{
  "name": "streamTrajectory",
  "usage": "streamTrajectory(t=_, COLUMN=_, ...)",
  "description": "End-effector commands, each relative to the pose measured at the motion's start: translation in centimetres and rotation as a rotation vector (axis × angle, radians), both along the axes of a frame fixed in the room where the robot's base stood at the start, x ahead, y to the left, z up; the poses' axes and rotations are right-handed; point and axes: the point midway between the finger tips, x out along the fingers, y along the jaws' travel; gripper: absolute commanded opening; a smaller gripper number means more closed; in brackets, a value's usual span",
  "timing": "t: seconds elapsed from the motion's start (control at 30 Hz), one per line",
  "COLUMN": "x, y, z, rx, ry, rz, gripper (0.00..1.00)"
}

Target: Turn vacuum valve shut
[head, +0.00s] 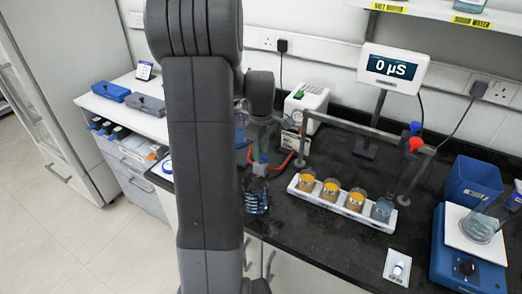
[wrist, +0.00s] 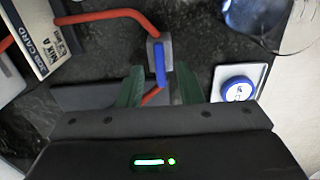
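The vacuum valve is a grey block (wrist: 158,48) with a blue lever (wrist: 160,66), in the upper middle of the wrist view. Red tubing (wrist: 105,17) runs into it from the left and shows again below it. The lever points down the picture towards my gripper. My gripper (wrist: 161,78) is open, with one green finger on either side of the lever's lower end. Both fingers look apart from the lever. In the head view my arm hides much of this area, and I cannot make out the lever clearly there.
A white pump (head: 307,104) and a card (wrist: 36,35) stand close by. A blue-tinted flask (head: 256,197) stands at the bench's front edge. A rack (head: 330,205) of jars stands to the right. A blue-capped item (wrist: 238,90) lies right of my fingers.

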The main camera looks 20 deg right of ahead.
Motion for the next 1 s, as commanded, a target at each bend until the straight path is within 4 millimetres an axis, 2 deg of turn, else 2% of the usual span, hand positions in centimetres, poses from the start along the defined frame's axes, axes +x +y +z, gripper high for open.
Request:
streamTrajectory(t=0.13, x=-0.03, y=0.02, z=-0.98, rx=0.0, ry=0.0, rz=0.0, gripper=0.33)
streamTrajectory(t=0.43, x=-0.01, y=0.01, z=-1.18, rx=-0.001, ry=-0.001, rz=0.0, gripper=0.33)
streamTrajectory(t=0.6, x=-0.01, y=0.01, z=-1.16, rx=0.0, ry=-0.001, rz=0.0, gripper=0.0)
streamTrajectory(t=1.0, x=0.0, y=0.0, z=-1.15, rx=0.0, ry=-0.001, rz=-0.042, gripper=0.0)
